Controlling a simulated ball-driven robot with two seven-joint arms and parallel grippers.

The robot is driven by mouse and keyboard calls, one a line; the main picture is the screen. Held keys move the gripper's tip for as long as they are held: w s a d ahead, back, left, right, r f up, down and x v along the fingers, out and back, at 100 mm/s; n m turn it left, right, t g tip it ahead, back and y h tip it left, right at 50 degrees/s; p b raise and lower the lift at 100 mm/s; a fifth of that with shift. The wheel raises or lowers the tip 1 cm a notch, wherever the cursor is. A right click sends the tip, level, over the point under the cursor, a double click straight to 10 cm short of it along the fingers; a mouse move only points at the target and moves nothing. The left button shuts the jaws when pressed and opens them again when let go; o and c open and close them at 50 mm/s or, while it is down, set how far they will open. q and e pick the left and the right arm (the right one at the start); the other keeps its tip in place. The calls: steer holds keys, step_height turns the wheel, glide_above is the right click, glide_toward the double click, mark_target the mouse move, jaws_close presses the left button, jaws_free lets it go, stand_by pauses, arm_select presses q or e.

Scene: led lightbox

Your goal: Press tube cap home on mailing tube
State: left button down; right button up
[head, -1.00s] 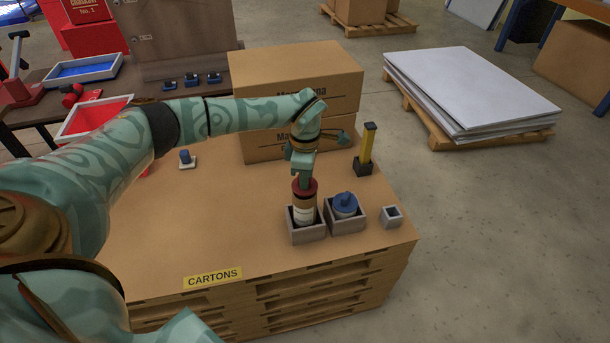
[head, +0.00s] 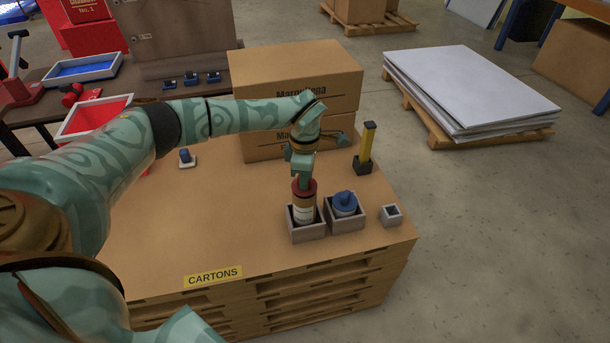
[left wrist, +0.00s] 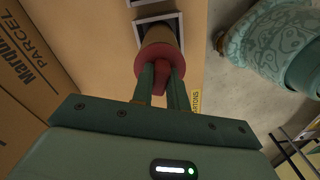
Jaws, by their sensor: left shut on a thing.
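The mailing tube (head: 303,214) stands upright in a grey square holder (head: 306,236); it also shows in the left wrist view (left wrist: 158,36). The red tube cap (head: 304,187) sits at the tube's top end, and its wide flange (left wrist: 158,58) shows in the left wrist view. My left gripper (head: 302,179) points down from above, its two fingers (left wrist: 162,80) shut on the cap's red knob. Whether a gap is left under the flange I cannot tell. My right gripper is not in view.
A second grey holder (head: 345,220) with a blue-topped item (head: 345,203) stands close to the right. A small grey box (head: 391,216) is near the right edge. A yellow post (head: 367,145) and cartons (head: 295,80) stand behind. The table's front left is clear.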

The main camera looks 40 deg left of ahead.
arm_select(q)
steer(key=shift+f, duration=0.75)
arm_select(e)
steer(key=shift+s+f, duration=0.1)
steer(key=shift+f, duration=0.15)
arm_select(q)
steer(key=c, duration=1.3)
jaws_free()
step_height(320, 180, up, 16)
steer(key=p, duration=0.4)
steer(key=shift+r+p, duration=0.2)
steer(key=shift+p, duration=0.2)
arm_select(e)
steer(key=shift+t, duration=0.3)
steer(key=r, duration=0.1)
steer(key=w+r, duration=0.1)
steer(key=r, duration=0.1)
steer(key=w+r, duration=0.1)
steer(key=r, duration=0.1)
